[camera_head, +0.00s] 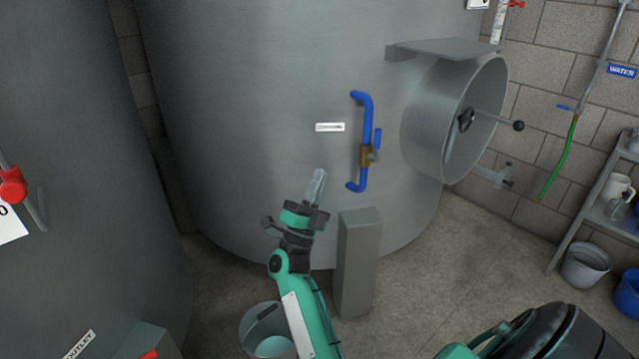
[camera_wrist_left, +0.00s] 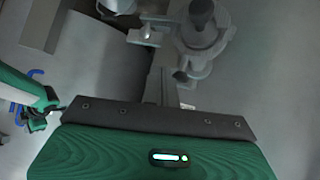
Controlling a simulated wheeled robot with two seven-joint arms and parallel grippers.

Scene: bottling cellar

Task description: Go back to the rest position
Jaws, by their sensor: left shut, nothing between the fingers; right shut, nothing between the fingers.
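My right gripper (camera_head: 318,175) shows in the middle of the head view, pointing up and away from me in front of the big grey tank (camera_head: 260,90). Its fingers are together with nothing between them. It is left of the blue bent pipe (camera_head: 366,110) and apart from it in the picture. My left gripper is not in the head view. The left wrist view shows its green body and dark plate, with narrow grey fingers (camera_wrist_left: 164,86) beyond, shut and empty. My right arm shows at that view's left edge.
A grey post (camera_head: 358,262) stands right of my right arm, and a bucket (camera_head: 254,318) is left of it on the floor. A round manway (camera_head: 455,118) juts from the tank. Another tank (camera_head: 80,150) is at left. A shelf (camera_head: 590,210) and buckets (camera_head: 585,265) stand at right.

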